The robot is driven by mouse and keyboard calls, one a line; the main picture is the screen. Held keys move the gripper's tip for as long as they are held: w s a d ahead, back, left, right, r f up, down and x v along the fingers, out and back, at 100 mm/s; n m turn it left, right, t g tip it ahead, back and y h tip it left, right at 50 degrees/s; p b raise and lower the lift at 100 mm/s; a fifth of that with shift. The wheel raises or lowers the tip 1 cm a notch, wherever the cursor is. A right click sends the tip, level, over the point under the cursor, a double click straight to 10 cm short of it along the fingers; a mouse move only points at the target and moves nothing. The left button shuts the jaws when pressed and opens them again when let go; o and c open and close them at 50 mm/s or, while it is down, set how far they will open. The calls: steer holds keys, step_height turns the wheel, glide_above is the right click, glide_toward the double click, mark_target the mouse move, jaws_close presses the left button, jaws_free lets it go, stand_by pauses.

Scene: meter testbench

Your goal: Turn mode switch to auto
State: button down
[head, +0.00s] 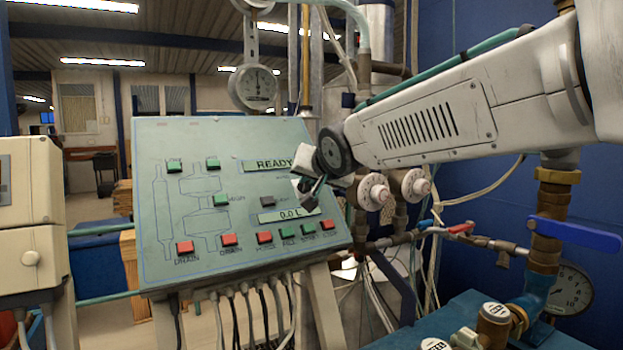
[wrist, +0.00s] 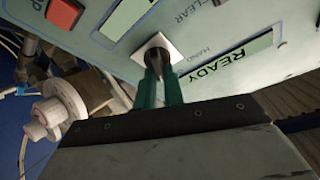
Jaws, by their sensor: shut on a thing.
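The mode switch (wrist: 158,46) has a dark knob on a pale square plate in the wrist view. The word HAND is printed beside it; no AUTO label is readable. My gripper (wrist: 160,80) has two green fingers, shut on the knob. In the head view my gripper (head: 309,190) is at the right part of the sloping control panel (head: 150,220), where the arm and gripper hide the switch.
The READY display (head: 265,164) and the 0.0 L display (head: 288,215) are close to my gripper. Red and green buttons line the panel's lower edge. White round knobs (head: 374,191) on pipes stand just right of the panel.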

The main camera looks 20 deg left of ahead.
steer(key=shift+f+m+h, duration=0.1)
steer(key=shift+m+h, duration=0.6)
steer(key=shift+m, duration=1.3)
steer(key=c, duration=1.5)
jaws_free()
steer(key=shift+a, duration=0.1)
steer(key=v, duration=0.7)
steer(key=shift+s+d, duration=0.25)
steer(key=shift+d, duration=0.05)
